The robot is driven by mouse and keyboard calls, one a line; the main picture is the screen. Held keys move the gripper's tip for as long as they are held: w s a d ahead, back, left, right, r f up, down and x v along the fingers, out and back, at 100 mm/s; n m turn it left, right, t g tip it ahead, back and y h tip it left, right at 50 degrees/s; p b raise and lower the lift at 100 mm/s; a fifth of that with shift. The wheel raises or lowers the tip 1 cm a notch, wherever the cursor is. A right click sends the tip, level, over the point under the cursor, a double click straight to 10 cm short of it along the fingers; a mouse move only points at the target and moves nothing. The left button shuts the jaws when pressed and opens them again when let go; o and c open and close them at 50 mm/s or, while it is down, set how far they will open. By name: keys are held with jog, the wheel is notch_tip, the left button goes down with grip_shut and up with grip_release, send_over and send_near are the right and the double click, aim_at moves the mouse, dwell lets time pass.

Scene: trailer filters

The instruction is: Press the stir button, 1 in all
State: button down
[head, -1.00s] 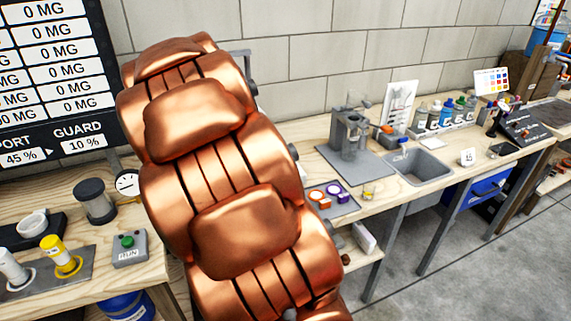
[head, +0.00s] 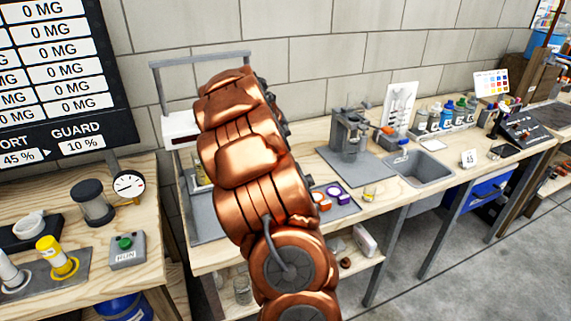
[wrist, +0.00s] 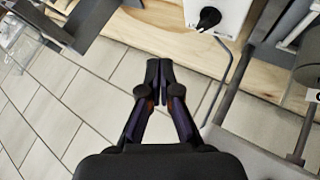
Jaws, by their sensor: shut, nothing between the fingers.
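No button marked stir can be made out in either view. In the head view a green button on a grey box (head: 126,252) is labelled RUN, on the left bench. In the wrist view my gripper (wrist: 159,72) is shut and empty, with its fingertips together in front of tiled blocks and short of a wooden bench edge. A white box with a black knob (wrist: 214,14) is beyond the fingertips, up and to the right, apart from them. In the head view my copper arm hides my gripper and part of the middle bench.
A grey frame (head: 157,92) stands behind my arm. A grey stand with a glass vessel (head: 350,135) is left of the sink (head: 422,168). Several bottles (head: 447,115) line the back. Purple and orange rings (head: 333,193) lie near the bench front.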

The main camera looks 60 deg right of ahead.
jog(key=shift+f, duration=0.1)
notch_tip(320, 180, down, 7)
jog(key=shift+f+b, duration=0.2)
jog(key=shift+b, duration=1)
jog(key=shift+f+b, duration=0.6)
jog(key=shift+f, duration=0.1)
dwell(0.3)
jog(key=shift+f+b, duration=0.4)
jog(key=shift+b, duration=0.2)
jog(key=shift+f+b, duration=0.5)
jog(key=shift+b, duration=0.1)
dwell(0.8)
jog(key=shift+r, duration=0.95)
jog(key=shift+r, duration=0.15)
